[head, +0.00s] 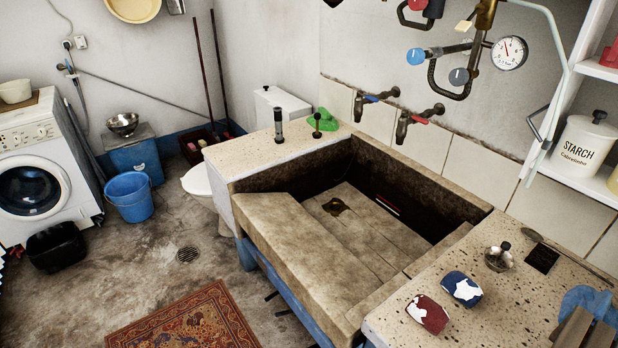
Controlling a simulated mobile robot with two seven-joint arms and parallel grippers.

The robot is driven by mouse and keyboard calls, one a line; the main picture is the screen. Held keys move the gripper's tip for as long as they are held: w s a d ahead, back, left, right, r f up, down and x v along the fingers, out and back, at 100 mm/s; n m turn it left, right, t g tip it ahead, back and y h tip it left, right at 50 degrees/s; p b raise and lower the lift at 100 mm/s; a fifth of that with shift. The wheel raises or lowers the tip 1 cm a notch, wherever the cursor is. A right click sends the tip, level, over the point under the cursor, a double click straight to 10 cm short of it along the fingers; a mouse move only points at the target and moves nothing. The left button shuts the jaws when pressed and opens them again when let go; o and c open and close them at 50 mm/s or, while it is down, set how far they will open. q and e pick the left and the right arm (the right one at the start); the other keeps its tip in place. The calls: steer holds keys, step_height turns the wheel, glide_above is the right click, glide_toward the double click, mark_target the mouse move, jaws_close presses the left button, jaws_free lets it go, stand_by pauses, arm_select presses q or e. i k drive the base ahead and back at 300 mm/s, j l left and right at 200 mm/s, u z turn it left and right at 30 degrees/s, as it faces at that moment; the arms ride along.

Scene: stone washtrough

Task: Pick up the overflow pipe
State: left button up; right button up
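What looks like the overflow pipe (279,124) is a short upright tube, dark at the top and paler below. It stands on the speckled left ledge (257,151) of the stone washtrough (300,248). A small dark knobbed piece (317,125), perhaps a plug, stands to its right on the same ledge. A dark drain hole (335,206) shows in the trough floor. Neither my left nor my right gripper is in view.
A green lump (326,117) lies behind the knobbed piece. Two wall taps (375,97) (416,121) hang over the trough. Red and blue soap-like pieces (428,314) (462,289) and a small glass dish (498,259) are on the right ledge. The ledge before the pipe is clear.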

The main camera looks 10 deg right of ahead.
mark_target(279, 139)
steer(key=i+j, duration=0.45)
steer(key=i+j+z, duration=0.15)
steer(key=i+j, duration=0.65)
steer(key=j, duration=0.15)
steer(key=i+j+z, duration=0.15)
steer(key=i+j, duration=0.25)
steer(key=j, duration=0.1)
